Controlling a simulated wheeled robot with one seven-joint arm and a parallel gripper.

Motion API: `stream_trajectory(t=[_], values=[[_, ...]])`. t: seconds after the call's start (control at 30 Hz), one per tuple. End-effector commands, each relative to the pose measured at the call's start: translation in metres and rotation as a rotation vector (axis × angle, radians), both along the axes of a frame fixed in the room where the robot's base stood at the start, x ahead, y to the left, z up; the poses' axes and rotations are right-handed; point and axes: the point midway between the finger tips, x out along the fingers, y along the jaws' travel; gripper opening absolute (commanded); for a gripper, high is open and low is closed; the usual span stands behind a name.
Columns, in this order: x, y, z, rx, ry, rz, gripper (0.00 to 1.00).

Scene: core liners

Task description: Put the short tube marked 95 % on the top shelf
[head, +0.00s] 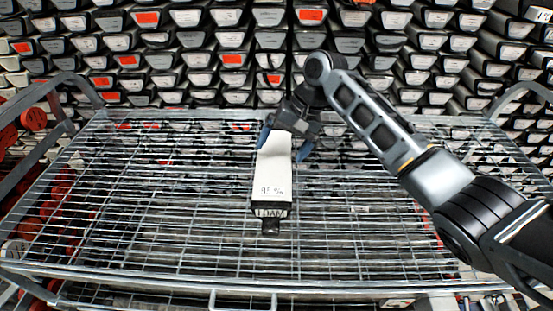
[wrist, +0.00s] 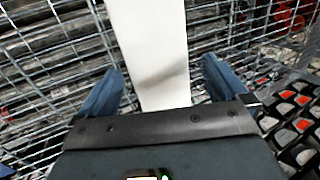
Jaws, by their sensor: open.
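The short white tube (head: 272,172) bears the mark 95 % near its dark, lettered near end. It appears to lie lengthwise on the wire top shelf (head: 130,235) of the cart, near the middle. My gripper (head: 285,141) is at the tube's far end, its blue fingers apart on either side of it. In the wrist view the white tube (wrist: 150,45) runs between the two open fingers, with a visible gap on each side. The gripper (wrist: 163,80) is open there. Whether the tube's underside touches the wires is hard to tell.
A wall of stacked core liners (head: 200,60) with white, grey and red ends stands behind the cart. Metal side rails (head: 75,90) rise at the cart's ends. The wire shelf is bare to the left and right of the tube. Red round ends (head: 35,120) show at far left.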

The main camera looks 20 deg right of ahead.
Motion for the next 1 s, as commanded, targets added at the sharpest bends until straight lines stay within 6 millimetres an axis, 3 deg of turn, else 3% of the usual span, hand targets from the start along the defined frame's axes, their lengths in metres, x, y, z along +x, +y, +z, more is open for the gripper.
stream_trajectory(t=[0.2, 0.4, 1.0], values=[[-0.002, -0.017, 0.04, 0.0, -0.003, 0.0, 1.0], [-0.004, -0.026, 0.061, 0.0, -0.001, 0.0, 1.0], [-0.006, -0.022, 0.06, 0.012, -0.011, 0.001, 1.0]])
